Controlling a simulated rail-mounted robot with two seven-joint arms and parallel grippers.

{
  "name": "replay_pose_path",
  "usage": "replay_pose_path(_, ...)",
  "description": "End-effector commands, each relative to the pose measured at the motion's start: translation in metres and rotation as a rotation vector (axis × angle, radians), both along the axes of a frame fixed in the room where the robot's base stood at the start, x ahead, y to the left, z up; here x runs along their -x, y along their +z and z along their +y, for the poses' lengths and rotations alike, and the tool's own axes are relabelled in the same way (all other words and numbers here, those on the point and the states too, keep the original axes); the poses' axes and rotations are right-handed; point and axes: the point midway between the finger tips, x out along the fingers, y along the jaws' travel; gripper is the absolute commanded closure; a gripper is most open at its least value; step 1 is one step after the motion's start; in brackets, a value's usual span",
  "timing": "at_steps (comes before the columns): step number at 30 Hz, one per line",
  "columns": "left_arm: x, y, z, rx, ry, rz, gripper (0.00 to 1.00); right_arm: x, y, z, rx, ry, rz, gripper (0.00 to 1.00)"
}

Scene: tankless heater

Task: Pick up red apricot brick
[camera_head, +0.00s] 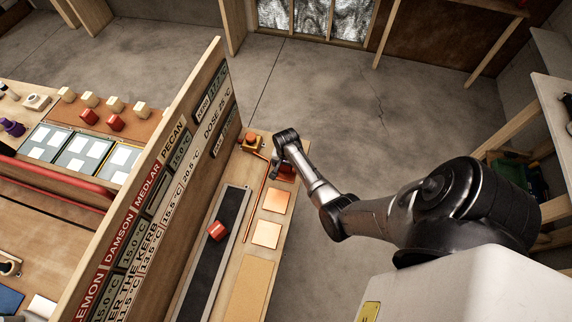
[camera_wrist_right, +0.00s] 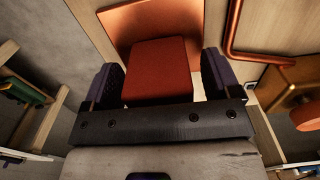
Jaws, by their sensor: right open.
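A red brick (camera_wrist_right: 157,68) lies between the two fingers of my right gripper (camera_wrist_right: 160,82) in the right wrist view, over a copper-coloured square pad (camera_wrist_right: 125,22). The fingers stand open on either side of it; I cannot tell whether they touch it. In the head view my right gripper (camera_head: 284,172) is over the far end of the narrow bench, largely covering that brick. A second red brick (camera_head: 217,231) sits on the dark belt. No apricot label is readable on either brick. My left gripper is not in view.
A tall wooden panel with printed signs (camera_head: 180,165) stands left of the bench (camera_head: 258,190). An orange knob (camera_head: 251,140) and a copper pipe (camera_wrist_right: 232,40) are close to the gripper. Other bricks sit beyond the panel.

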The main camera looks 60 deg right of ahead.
Motion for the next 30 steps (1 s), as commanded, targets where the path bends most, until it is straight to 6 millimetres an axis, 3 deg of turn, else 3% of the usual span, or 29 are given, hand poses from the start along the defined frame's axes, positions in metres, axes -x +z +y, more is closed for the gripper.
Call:
replay_pose_path(10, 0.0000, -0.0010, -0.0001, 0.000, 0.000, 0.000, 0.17, -0.0001, -0.0053, 0.0000, 0.000, 0.000, 0.000, 0.17)
replay_pose_path(30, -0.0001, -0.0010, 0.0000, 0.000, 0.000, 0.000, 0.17, -0.0004, -0.0047, -0.0001, 0.001, 0.000, -0.001, 0.78)
